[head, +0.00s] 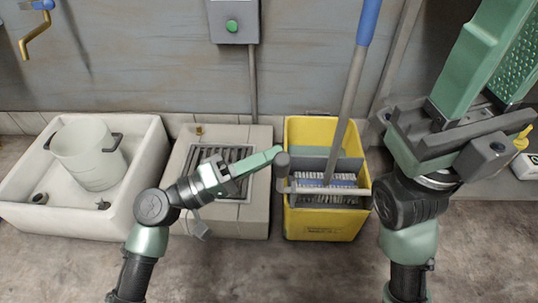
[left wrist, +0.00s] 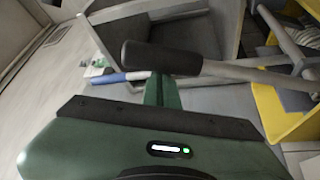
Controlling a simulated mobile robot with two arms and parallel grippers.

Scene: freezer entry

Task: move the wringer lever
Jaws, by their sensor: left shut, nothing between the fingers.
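The wringer lever is a grey bar across the yellow mop bucket (head: 325,228), with a dark cylindrical grip (head: 282,161) at its left end. In the left wrist view the lever's black grip (left wrist: 160,57) lies across the picture, its grey bar running right. My left gripper (head: 276,154) is shut and empty, its tips right at the grip. In the left wrist view its green fingers (left wrist: 161,90) reach the grip's near side; I cannot tell whether they touch. My right gripper (head: 492,62) is raised close to the head camera, a dimpled finger pad showing.
A mop (head: 356,75) with a blue-topped handle stands in the bucket. Left of it are a floor drain block (head: 255,190) and a white basin (head: 145,150) holding a pale bucket (head: 88,158). A green-button box (head: 233,27) is on the wall. Floor in front is clear.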

